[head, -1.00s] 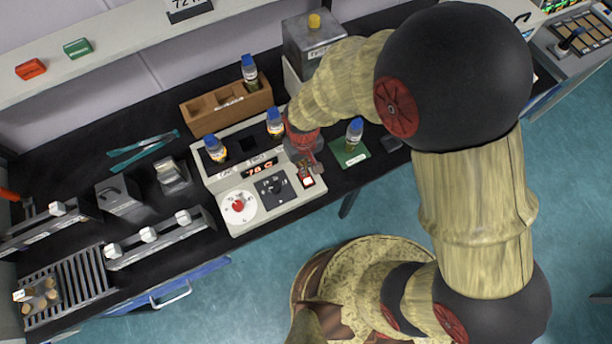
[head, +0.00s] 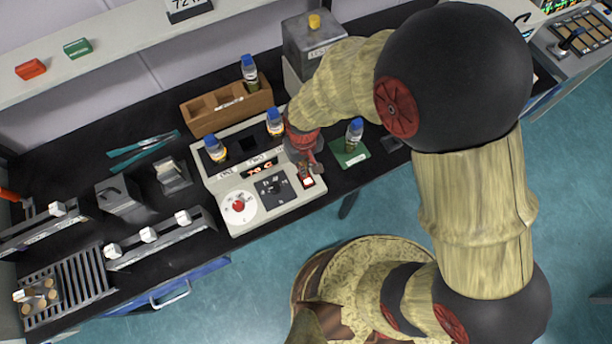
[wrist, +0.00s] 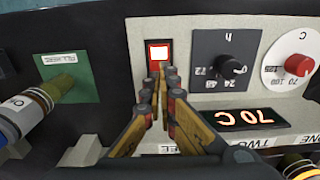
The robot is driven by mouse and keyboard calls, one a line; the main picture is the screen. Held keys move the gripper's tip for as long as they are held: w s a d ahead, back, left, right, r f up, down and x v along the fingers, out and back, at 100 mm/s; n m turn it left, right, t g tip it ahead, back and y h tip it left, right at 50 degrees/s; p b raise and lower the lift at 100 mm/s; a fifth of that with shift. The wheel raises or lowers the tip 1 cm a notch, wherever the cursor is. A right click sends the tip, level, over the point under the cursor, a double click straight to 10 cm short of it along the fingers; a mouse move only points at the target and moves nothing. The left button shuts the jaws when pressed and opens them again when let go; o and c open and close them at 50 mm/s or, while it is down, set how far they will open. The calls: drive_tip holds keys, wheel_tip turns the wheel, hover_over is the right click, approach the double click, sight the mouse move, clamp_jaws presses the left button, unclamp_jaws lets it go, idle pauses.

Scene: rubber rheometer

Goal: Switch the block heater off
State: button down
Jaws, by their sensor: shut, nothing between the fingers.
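The block heater (head: 229,182) is a pale box on the black bench, with vials with blue caps in its top. Its front panel has a red dial, a black knob, a red-lit display (wrist: 248,118) reading 70 C and a rocker switch (wrist: 158,52) in a red frame. The switch face glows white and red in the wrist view, and it also shows in the head view (head: 307,181). My gripper (wrist: 162,72) is shut and empty, its fingertips just short of the switch's lower edge. I cannot tell whether they touch it.
A vial with a blue cap (head: 354,133) stands on a green card (head: 350,153) just right of the heater. A wooden rack (head: 226,107) with one vial is behind it. A metal box with a yellow knob (head: 314,42) stands at the back. Bench gear is at left.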

drive_tip(key=shift+f+b, duration=0.7)
drive_tip(key=shift+f, duration=0.45)
idle(0.5)
drive_tip(key=shift+r+p, duration=2.75)
drive_tip(key=shift+r, duration=0.8)
drive_tip(key=s+d+r+m+t+b, duration=0.2)
drive_tip(key=s+d+r+m, duration=0.1)
drive_tip(key=d+r, duration=0.8)
drive_tip(key=s+d+r+m+t+b, duration=0.3)
drive_tip(key=d+r, duration=0.8)
drive_tip(key=r, duration=0.5)
drive_tip(key=shift+s+d+t, duration=0.3)
drive_tip(key=shift+s+d, duration=0.05)
drive_tip(key=shift+s, duration=0.4)
